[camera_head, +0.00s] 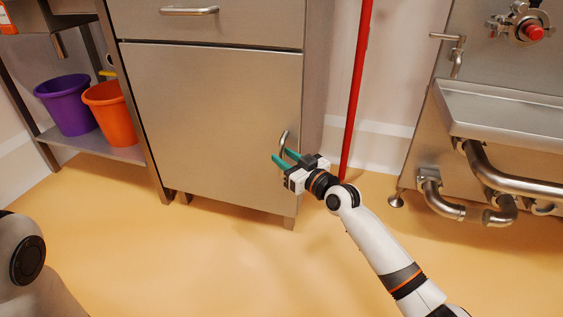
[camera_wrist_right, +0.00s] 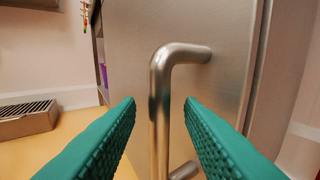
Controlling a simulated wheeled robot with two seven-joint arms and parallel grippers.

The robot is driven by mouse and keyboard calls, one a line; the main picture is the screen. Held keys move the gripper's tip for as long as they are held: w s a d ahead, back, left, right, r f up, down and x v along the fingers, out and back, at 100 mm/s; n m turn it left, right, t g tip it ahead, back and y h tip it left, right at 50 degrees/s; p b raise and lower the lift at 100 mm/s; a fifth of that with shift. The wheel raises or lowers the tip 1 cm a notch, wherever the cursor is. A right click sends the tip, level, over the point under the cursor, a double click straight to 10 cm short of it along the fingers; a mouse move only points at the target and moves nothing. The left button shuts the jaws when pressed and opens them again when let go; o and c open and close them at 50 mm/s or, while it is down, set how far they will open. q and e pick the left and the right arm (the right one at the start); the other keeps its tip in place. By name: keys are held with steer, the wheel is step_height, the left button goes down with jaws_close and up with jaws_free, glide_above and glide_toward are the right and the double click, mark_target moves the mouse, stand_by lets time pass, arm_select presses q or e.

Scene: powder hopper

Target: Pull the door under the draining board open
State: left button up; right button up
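The steel door (camera_head: 215,125) fills the lower front of the cabinet and sits flush, looking shut. Its upright bar handle (camera_head: 284,139) is near the right edge. The draining board itself does not show. My right gripper (camera_head: 281,155) is at the handle with its green fingers open. In the right wrist view the handle (camera_wrist_right: 161,120) stands between the two fingers, with a gap visible on each side. My left gripper is out of view.
A drawer with a bar handle (camera_head: 189,11) is above the door. Purple (camera_head: 65,106) and orange (camera_head: 108,112) buckets stand on a shelf at left. A red pole (camera_head: 355,90) and a steel sink (camera_head: 500,110) with pipes are at right. The floor in front is clear.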

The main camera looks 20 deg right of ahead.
steer(key=shift+x, duration=1)
steer(key=shift+s, duration=0.1)
jaws_close()
